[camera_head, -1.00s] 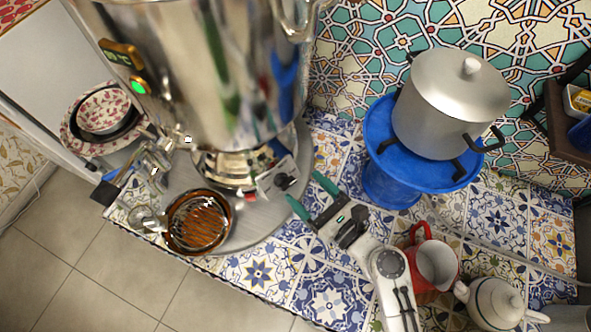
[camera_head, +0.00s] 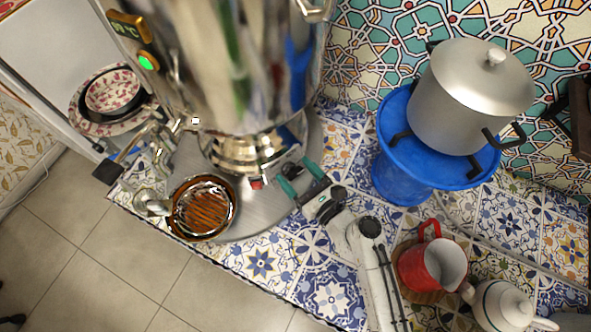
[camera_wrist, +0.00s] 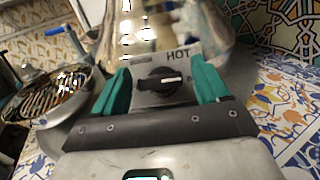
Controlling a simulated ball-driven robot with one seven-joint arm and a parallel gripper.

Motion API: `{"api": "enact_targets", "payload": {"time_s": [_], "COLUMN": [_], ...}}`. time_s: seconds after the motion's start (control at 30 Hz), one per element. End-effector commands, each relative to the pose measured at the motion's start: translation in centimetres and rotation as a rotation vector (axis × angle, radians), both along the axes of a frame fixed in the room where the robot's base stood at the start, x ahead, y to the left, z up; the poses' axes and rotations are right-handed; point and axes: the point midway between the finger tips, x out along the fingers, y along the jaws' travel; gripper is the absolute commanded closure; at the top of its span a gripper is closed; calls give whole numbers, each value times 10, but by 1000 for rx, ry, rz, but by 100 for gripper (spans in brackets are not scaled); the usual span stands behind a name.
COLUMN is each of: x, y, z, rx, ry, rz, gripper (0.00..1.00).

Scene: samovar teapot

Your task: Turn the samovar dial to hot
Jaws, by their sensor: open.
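The samovar (camera_head: 225,70) is a large shiny metal urn standing on a round grey base. In the wrist view its dial (camera_wrist: 158,83) is a black knob with a white mark pointing to the right. The dial sits on a light panel with the word HOT (camera_wrist: 178,54) printed above it, toward the right. My gripper (camera_wrist: 162,76) is open, its two teal fingers on either side of the dial with a gap on both sides. In the head view my gripper (camera_head: 298,176) is at the samovar's lower front, and the dial is largely hidden there.
A brown round grill or tray (camera_head: 203,209) lies left of my gripper under the samovar's tap. A red pitcher (camera_head: 425,265), a white teapot (camera_head: 500,303) and a blue stand (camera_head: 402,180) with a silver pot (camera_head: 468,100) are to the right.

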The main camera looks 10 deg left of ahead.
Motion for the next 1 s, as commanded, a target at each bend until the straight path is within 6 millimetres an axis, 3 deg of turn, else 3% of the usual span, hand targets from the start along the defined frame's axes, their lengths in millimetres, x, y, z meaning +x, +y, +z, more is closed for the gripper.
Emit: {"api": "enact_targets", "payload": {"time_s": [0.4, 0.93, 1.0], "x": [5, 5, 5], "y": [6, 6, 6], "z": [0, 0, 0], "rx": [-1, -1, -1], "ry": [-1, -1, -1], "rz": [1, 1, 1], "gripper": [26, 76, 77]}}
